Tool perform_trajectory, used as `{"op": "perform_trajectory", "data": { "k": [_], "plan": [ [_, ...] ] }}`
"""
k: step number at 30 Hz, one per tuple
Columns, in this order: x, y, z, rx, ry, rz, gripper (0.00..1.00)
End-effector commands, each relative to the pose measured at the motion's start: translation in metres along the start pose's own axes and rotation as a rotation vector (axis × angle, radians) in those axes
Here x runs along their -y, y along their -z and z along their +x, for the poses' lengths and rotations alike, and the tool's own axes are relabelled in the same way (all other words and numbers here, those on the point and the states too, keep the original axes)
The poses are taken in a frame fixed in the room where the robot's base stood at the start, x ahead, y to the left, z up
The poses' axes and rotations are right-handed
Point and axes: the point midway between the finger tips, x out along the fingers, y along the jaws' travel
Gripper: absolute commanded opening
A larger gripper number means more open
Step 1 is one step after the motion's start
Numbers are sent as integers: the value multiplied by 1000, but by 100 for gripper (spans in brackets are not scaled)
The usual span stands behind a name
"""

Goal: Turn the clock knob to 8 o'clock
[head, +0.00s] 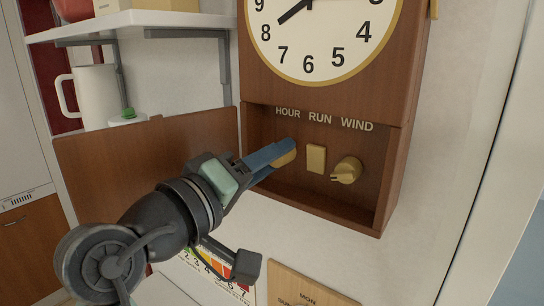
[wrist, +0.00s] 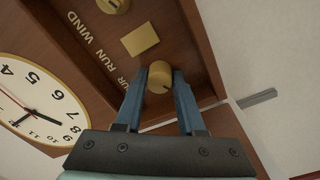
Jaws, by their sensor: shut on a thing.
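The wall clock (head: 245,75) has a wooden case and a white dial (head: 309,40); its top is cut off in the head view. A dark hand there points down-left toward the 8. Below the dial is an open recess labelled HOUR, RUN, WIND. My gripper (head: 279,153) reaches into it from the left and is shut on the brass HOUR knob (head: 287,158), mostly hidden there by the fingers. In the wrist view the round knob (wrist: 159,80) sits between both blue fingers, with a short dark mark on its face.
A square brass RUN piece (head: 316,158) and a WIND knob (head: 347,170) sit to the right in the recess. The wooden cover (head: 150,160) stands open on the left. A shelf (head: 150,20), a white pitcher (head: 95,97) and a green-topped bottle (head: 128,117) are beyond it.

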Motion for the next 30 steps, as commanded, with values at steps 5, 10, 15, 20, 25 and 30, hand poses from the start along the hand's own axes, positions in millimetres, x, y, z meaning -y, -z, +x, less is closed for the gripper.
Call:
{"op": "perform_trajectory", "data": {
  "k": [5,10,15,20,25,30],
  "plan": [
    [0,1,0,-2,-1,1,0],
    [0,1,0,-2,-1,1,51],
    [0,0,0,-1,-1,2,51],
    [1,0,-5,-2,-1,2,51],
    [4,-1,-32,-6,0,5,51],
    [5,-1,-71,-8,0,6,51]
  ]
}}
